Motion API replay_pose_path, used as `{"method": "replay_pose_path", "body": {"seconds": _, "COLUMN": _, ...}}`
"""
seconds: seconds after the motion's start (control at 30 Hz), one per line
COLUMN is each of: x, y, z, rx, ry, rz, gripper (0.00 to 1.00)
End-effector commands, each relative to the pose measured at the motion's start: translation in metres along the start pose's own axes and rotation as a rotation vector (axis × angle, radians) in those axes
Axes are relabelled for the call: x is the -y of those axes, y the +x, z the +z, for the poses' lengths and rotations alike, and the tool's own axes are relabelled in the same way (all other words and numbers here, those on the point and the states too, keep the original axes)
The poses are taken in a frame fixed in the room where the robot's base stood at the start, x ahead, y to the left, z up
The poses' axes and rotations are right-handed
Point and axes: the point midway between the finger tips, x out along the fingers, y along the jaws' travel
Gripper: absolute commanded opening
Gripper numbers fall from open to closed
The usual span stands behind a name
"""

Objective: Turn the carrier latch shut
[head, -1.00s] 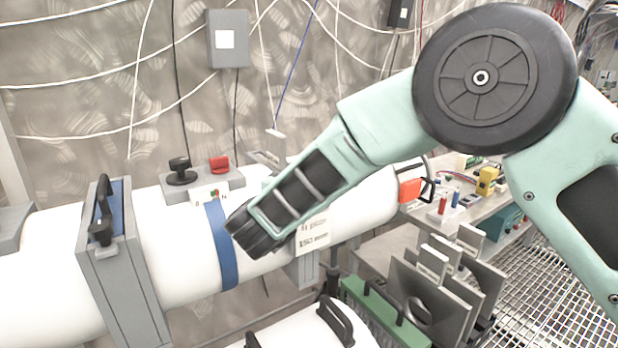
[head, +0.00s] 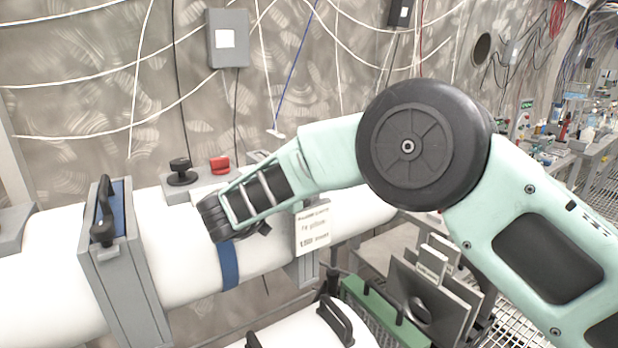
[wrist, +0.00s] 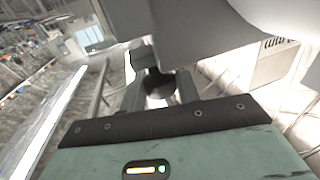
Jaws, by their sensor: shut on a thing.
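My gripper (head: 210,218) is at the blue band (head: 229,262) on the thick white pipe (head: 180,255), its fingers pointing left in the head view. The wrist view shows my gripper (wrist: 158,90) closed around a small dark part, which I take to be the carrier latch (wrist: 158,92). The latch is mostly hidden by the fingers and cannot be made out in the head view. My gripper also covers the small marked label that sits by the band.
A black knob (head: 180,171) and a red knob (head: 220,165) stand on a grey block just behind my gripper. A grey frame with a black handle (head: 104,215) clasps the pipe at left. A printed tag (head: 313,228) hangs right of my gripper. Racked plates (head: 425,285) stand lower right.

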Motion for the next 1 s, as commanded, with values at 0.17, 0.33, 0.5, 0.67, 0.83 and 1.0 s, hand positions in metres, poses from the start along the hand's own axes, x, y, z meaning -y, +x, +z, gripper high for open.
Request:
{"method": "replay_pose_path", "body": {"seconds": 0.17, "x": 0.000, "y": 0.001, "z": -0.002, "rx": -0.004, "ry": 0.002, "rz": 0.000, "gripper": 0.40}}
{"method": "replay_pose_path", "body": {"seconds": 0.33, "x": 0.000, "y": 0.001, "z": -0.001, "rx": -0.003, "ry": 0.002, "rz": 0.000, "gripper": 0.53}}
{"method": "replay_pose_path", "body": {"seconds": 0.5, "x": 0.000, "y": 0.000, "z": -0.001, "rx": -0.002, "ry": 0.001, "rz": -0.001, "gripper": 0.53}}
{"method": "replay_pose_path", "body": {"seconds": 0.67, "x": 0.001, "y": -0.013, "z": 0.001, "rx": -0.002, "ry": 0.002, "rz": -0.003, "gripper": 0.53}}
{"method": "replay_pose_path", "body": {"seconds": 0.83, "x": 0.001, "y": -0.047, "z": 0.002, "rx": -0.001, "ry": 0.003, "rz": -0.005, "gripper": 0.53}}
{"method": "replay_pose_path", "body": {"seconds": 1.0, "x": 0.001, "y": -0.088, "z": 0.002, "rx": -0.001, "ry": 0.003, "rz": -0.005, "gripper": 0.53}}
